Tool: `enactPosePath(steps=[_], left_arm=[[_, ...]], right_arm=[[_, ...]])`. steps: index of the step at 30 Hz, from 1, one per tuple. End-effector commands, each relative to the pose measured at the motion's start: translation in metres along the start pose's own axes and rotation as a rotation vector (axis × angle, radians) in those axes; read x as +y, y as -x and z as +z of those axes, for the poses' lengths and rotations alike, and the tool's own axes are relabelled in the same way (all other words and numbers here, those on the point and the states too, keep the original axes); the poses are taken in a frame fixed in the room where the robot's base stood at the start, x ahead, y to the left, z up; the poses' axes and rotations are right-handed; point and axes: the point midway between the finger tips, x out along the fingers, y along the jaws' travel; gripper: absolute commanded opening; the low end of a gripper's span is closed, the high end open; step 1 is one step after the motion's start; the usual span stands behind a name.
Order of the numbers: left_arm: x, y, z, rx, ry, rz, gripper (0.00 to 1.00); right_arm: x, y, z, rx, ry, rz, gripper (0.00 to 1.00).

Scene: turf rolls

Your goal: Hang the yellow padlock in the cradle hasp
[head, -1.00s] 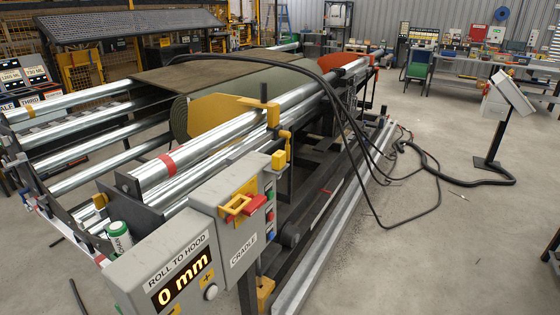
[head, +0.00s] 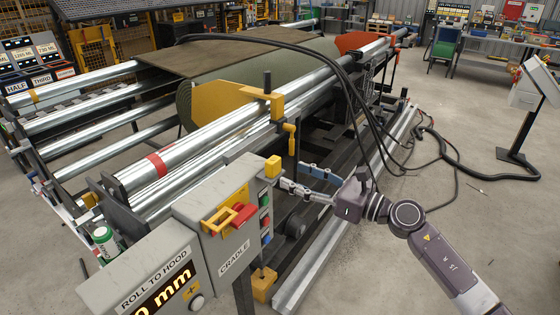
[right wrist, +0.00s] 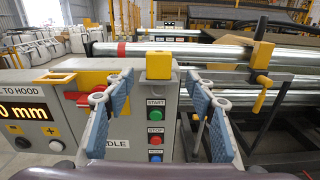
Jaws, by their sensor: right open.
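The yellow padlock (head: 273,167) is a small yellow block at the top right corner of the grey cradle box (head: 237,245). It also shows in the right wrist view (right wrist: 159,65); its shackle cannot be made out. The yellow cradle hasp (head: 222,219) with a red lever (head: 244,213) is on the box's front face, left of the buttons. My right gripper (head: 293,176) is open and empty, just right of the padlock. In the right wrist view its blue-padded fingers (right wrist: 159,78) stand either side of the padlock, apart from it. My left gripper is not in view.
Green, red and blue buttons (right wrist: 155,141) line the box below the padlock. A yellow clamp with a handle (head: 289,135) stands behind on the steel rollers (head: 215,140). Black hoses (head: 360,120) arch over the right side. Open floor lies to the right.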

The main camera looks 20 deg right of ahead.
Motion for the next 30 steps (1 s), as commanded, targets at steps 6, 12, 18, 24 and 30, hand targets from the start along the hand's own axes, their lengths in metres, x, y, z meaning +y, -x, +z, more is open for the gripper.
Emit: enactPosePath(steps=[6,12,18,24,30], left_arm=[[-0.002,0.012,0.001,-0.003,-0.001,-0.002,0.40],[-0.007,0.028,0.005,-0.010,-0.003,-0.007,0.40],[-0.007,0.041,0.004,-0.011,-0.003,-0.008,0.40],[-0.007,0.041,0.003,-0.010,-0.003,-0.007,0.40],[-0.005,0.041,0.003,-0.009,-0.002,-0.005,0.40]], right_arm=[[0.003,-0.021,0.009,0.000,0.036,0.010,0.51],[0.001,-0.044,0.016,-0.001,0.032,0.009,0.51],[-0.002,-0.071,0.015,0.000,0.031,0.007,0.51],[-0.001,-0.078,0.012,0.002,0.032,0.008,0.51],[-0.001,-0.078,0.011,0.002,0.032,0.008,0.42]])
